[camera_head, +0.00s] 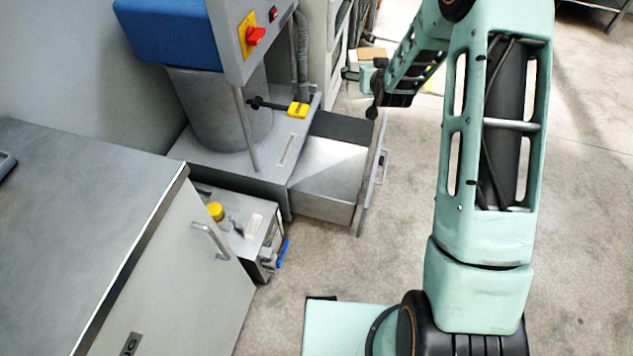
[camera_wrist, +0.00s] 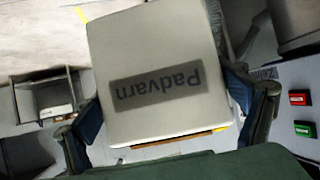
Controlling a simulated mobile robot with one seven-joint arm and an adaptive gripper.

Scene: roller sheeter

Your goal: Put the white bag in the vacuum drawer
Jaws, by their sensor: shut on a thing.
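The white bag (camera_wrist: 165,40) fills the middle of the wrist view, a pale block shape with a grey "Padvarn" label that reads upside down. My gripper (camera_wrist: 166,105) is shut on it, one dark finger on each side. In the head view my gripper (camera_head: 364,78) is beyond the drawer front, near the top middle; the bag cannot be made out surely there. The vacuum drawer (camera_head: 332,170) is pulled out of the grey vacuum unit. Its metal floor shows bare in front, and its back part is in shadow. My gripper is apart from it.
A blue-topped machine with a red knob (camera_head: 256,36) stands over the drawer's unit. A grey counter (camera_head: 80,220) is at left, with a small machine with a yellow cap (camera_head: 215,211) beside it. Red and green buttons (camera_wrist: 301,98) show at right. Floor right of the drawer is clear.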

